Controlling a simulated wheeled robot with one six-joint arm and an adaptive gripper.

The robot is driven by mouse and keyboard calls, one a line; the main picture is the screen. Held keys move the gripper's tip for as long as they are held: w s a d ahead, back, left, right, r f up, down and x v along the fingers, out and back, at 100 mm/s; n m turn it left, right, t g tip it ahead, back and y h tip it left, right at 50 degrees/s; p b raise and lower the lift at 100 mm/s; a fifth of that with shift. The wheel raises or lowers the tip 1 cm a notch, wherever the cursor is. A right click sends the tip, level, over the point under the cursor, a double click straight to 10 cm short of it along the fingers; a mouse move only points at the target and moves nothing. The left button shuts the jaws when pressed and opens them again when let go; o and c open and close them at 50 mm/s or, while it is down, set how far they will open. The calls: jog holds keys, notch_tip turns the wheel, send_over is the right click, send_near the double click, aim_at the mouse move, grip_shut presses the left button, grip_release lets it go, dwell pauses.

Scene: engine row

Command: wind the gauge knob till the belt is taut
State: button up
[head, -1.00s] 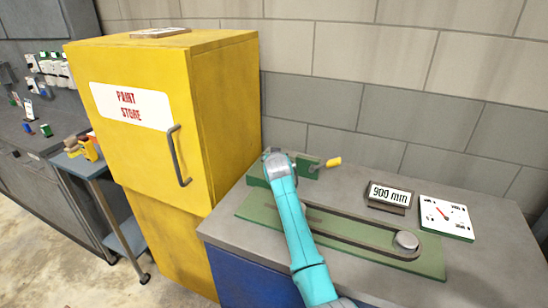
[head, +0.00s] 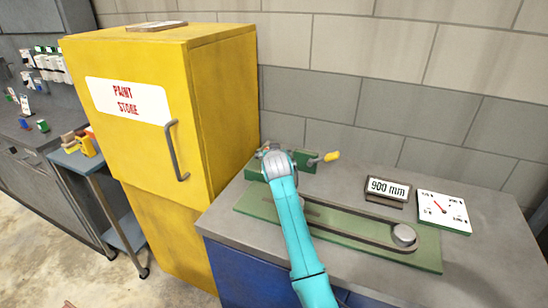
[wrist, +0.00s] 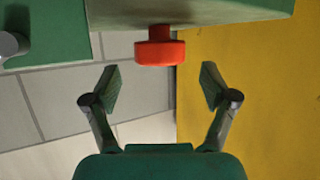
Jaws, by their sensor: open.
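A red knob (wrist: 160,47) sticks out from a green block in the wrist view. My gripper (wrist: 160,75) is open, with one finger on each side just short of the knob, apart from it. In the head view my arm hides the gripper and most of the knob. The dark belt (head: 345,225) loops on a green board (head: 425,262) around a grey pulley (head: 403,235); its left end is behind my arm, and I cannot tell how tight it is. The white gauge (head: 445,212) has a red needle pointing up-left.
The green block (head: 308,163) on the bench carries a yellow-handled lever (head: 331,157). A sign reading 900 mm (head: 388,189) stands beside the gauge. A yellow paint store cabinet (head: 225,110) stands close on the left, with a wall behind. The bench's right front (head: 490,270) is clear.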

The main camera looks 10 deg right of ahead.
jog(key=v, duration=0.7)
jog(key=shift+s, duration=0.4)
jog(key=shift+a, duration=0.1)
